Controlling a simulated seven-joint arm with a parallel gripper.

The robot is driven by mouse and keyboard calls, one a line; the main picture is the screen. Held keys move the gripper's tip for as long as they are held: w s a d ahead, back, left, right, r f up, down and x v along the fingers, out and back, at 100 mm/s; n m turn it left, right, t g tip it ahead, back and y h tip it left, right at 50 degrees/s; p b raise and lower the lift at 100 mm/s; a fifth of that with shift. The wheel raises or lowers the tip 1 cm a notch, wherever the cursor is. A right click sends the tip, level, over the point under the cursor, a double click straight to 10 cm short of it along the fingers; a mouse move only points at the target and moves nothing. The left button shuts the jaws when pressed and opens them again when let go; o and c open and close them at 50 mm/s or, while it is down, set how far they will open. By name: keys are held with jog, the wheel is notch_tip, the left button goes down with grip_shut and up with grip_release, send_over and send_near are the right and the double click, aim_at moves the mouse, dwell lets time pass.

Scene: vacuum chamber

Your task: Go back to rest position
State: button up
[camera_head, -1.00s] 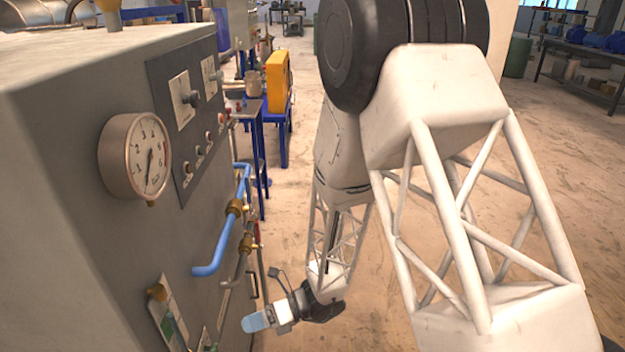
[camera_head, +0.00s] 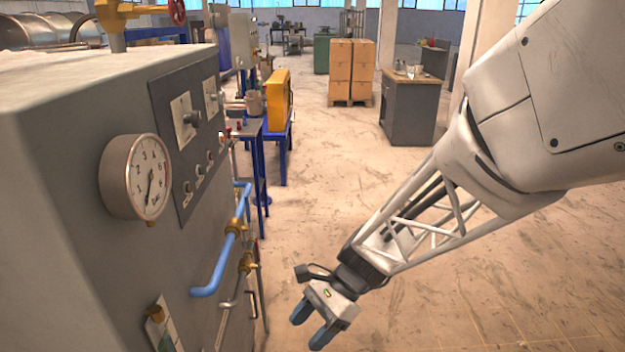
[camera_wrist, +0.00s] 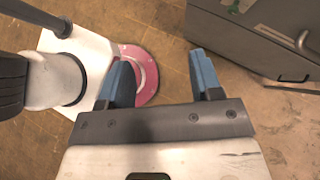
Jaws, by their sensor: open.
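My gripper (camera_head: 310,325) has two blue fingers. It is open and empty, low over the floor to the right of the grey machine cabinet (camera_head: 60,220) in the head view. In the wrist view my gripper (camera_wrist: 160,80) shows its fingers spread apart with nothing between them. The fingers are clear of the machine's blue pipe handle (camera_head: 215,270).
The cabinet front carries a pressure gauge (camera_head: 135,177), a dark switch panel (camera_head: 190,130) and pipes. Blue stands and a yellow box (camera_head: 278,100) stand behind it. Farther back are stacked cartons (camera_head: 350,68) and a grey workbench (camera_head: 408,110). The floor between is open.

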jog(key=s+d+r+n+t+h, duration=0.4)
jog(key=d+r, duration=0.3)
jog(key=d, duration=0.2)
jog(key=s+d+r+n+t+h, duration=0.4)
jog(key=d+r+n, duration=0.3)
jog(key=d, duration=0.3)
jog(key=shift+s, duration=0.25)
